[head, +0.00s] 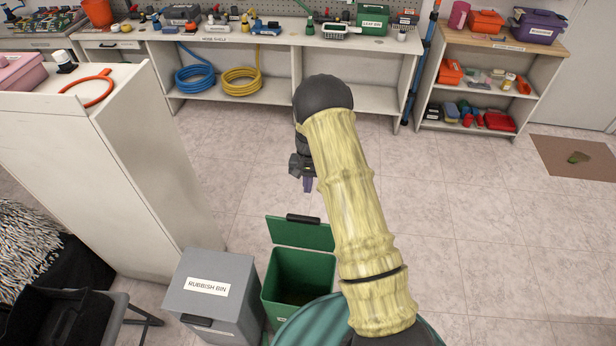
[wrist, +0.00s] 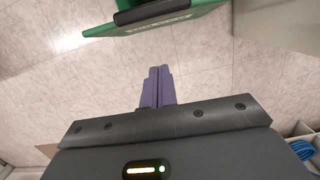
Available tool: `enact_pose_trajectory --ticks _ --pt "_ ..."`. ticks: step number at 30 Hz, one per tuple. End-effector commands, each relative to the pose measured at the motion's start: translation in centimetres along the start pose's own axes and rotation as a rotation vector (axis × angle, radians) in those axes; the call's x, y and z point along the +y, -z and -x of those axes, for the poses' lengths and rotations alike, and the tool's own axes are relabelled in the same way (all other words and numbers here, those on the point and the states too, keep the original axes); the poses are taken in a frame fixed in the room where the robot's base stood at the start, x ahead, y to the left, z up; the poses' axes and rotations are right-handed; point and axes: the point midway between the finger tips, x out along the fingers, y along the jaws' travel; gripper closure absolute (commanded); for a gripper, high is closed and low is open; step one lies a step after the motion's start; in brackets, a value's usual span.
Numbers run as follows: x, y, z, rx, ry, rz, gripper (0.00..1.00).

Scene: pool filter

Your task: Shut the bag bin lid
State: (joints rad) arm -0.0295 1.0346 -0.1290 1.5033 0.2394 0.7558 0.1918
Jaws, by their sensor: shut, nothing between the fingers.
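A green bin (head: 268,290) stands on the floor at the lower middle of the head view, and I take it to be the bag bin. Its lid (head: 299,236) is open and stands raised at the back edge, with a dark handle (head: 303,219) along its top. The bin's inside shows. In the wrist view the lid (wrist: 190,22) and its dark handle (wrist: 152,13) are at the top; the lid's lettering is unreadable. My gripper (head: 308,188) is shut and empty, beyond the lid and apart from it. Its purple fingers also show in the wrist view (wrist: 159,72).
A closed grey rubbish bin (head: 212,295) stands left of the green bin. A tall white cabinet (head: 130,170) is behind it at the left. A workbench (head: 330,42) with coiled hoses below lines the back. The floor (head: 480,210) to the right is clear.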

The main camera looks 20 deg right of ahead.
Motion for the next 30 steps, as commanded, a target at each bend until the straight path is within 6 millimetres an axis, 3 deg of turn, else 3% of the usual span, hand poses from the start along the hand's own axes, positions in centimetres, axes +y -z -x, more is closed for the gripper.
enact_pose_trajectory --ticks 8,16,30 --pt "0.1 -0.1 -4.9 -0.003 -0.002 0.0 1.0" --pt "0.0 -3.5 -5.4 -0.001 0.0 0.002 1.0" --pt "0.0 -3.9 -5.7 0.003 0.0 0.001 1.0"
